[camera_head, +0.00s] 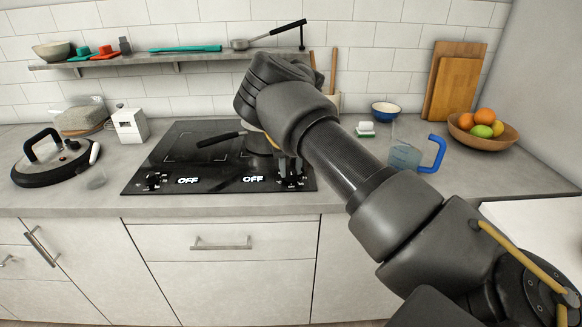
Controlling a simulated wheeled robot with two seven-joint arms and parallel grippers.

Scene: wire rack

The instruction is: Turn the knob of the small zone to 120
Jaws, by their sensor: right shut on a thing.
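The black cooktop (190,160) is set in the grey counter. Its front edge has a knob at the left (153,181) and a knob area at the right. Two white displays between them both read OFF, the left display (188,181) and the right display (253,179). My right arm reaches in from the right and bends down over the cooktop. My right gripper (290,180) is at the front right corner, shut on the right knob, which it mostly hides. Zone labels are too small to read. My left gripper is not in view.
A pan (258,145) with a black handle stands on the cooktop, partly behind my arm. A blue-handled jug (405,155) and a fruit bowl (480,138) are at the right. The front counter strip is clear.

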